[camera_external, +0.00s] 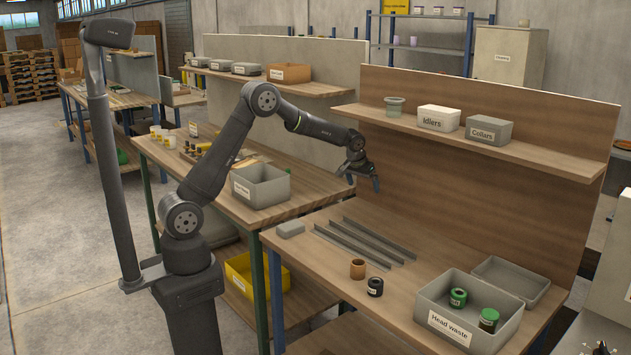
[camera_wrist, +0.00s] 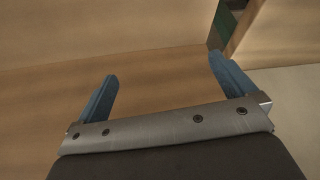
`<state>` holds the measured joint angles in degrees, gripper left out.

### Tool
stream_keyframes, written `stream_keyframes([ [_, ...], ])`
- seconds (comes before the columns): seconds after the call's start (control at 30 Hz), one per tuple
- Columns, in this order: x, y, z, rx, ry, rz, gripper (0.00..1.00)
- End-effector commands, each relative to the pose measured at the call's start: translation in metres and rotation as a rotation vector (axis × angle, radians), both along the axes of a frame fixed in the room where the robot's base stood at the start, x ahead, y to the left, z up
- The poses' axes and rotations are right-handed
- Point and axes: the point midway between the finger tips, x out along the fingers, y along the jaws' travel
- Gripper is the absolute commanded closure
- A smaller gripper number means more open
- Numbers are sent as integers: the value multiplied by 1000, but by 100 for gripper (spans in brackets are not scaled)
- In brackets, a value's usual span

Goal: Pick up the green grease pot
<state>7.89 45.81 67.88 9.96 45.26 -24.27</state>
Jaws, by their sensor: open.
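A green ring-shaped pot (camera_external: 458,297) and a dark pot with a green top and a pale label (camera_external: 489,319) are inside the grey "Head waste" box (camera_external: 440,313) on the front bench. I cannot tell which of them is the grease pot. My gripper (camera_external: 362,181) is open and empty, high above the back left part of the bench, well away from that box.
A brown cup (camera_external: 357,268) and a black labelled pot (camera_external: 375,286) stand left of the box. Long grey rails (camera_external: 365,243) lie behind them.

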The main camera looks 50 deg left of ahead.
Motion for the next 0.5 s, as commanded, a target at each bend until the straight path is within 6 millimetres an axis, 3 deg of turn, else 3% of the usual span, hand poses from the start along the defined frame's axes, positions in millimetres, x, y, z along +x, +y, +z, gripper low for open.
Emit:
stream_keyframes([
  [0.03,0,0,0,0,0,0,4],
  [0.2,0,0,0,0,0,0,35],
  [0.5,0,-5,1,0,-1,-9,35],
])
